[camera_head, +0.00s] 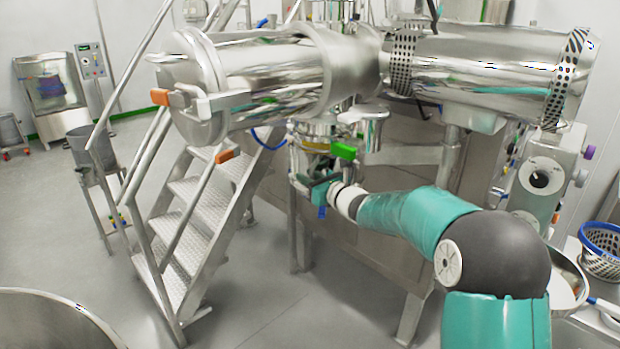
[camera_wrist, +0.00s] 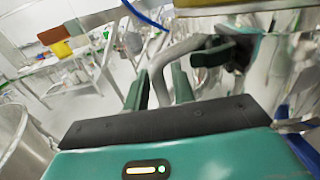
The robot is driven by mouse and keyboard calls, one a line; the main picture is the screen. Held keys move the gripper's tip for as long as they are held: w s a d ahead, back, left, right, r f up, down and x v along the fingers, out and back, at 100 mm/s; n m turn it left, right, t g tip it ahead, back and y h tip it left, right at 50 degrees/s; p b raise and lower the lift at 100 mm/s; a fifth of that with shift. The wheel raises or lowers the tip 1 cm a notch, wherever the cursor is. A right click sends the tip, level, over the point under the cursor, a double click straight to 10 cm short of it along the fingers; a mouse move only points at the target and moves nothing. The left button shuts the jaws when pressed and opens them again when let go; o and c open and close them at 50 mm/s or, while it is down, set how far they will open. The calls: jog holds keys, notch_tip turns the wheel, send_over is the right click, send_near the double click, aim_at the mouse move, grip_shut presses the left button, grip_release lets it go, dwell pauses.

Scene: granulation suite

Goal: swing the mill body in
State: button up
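A steel mill body (camera_head: 318,140) seems to hang under the large horizontal drum, with a green-handled part beside it; its outline is partly hidden by my arm and gripper. My gripper (camera_head: 320,190) is low in front of it. In the wrist view, a bent grey handle (camera_wrist: 180,50) runs down between the two dark green fingers of my gripper (camera_wrist: 158,90). One finger is on each side of the bar. I cannot tell whether they press on it or stand slightly apart. The handle's far end meets a dark clamp-like part (camera_wrist: 225,50).
The steel drum (camera_head: 270,80) and a second cylinder (camera_head: 480,75) fill the space above. Metal stairs (camera_head: 195,215) stand left. A control box (camera_head: 545,175) and a blue-rimmed basket (camera_head: 602,240) are at right. A round vessel rim (camera_head: 60,292) is at lower left. Floor is clear between.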

jog(key=shift+d, duration=0.4)
jog(key=shift+s+d, duration=0.15)
jog(key=shift+d, duration=0.05)
jog(key=v, duration=1.3)
jog(key=shift+s+a, duration=0.2)
jog(key=s+a+n+g+h, duration=0.15)
jog(key=s+n+g, duration=0.25)
jog(key=s+n, duration=0.4)
jog(key=s+a+n+g, duration=0.25)
jog(key=s+n, duration=0.35)
jog(key=s, duration=0.5)
jog(key=s+d+f+n+g+h, duration=0.1)
jog(key=s+d+f+n+h, duration=0.1)
jog(key=s+d+n+h, duration=0.8)
jog(key=s+d+n, duration=0.3)
jog(key=s+d, duration=0.3)
jog(key=s, duration=0.1)
jog(key=shift+s+f+h, duration=0.3)
jog(key=shift+s+h, duration=0.05)
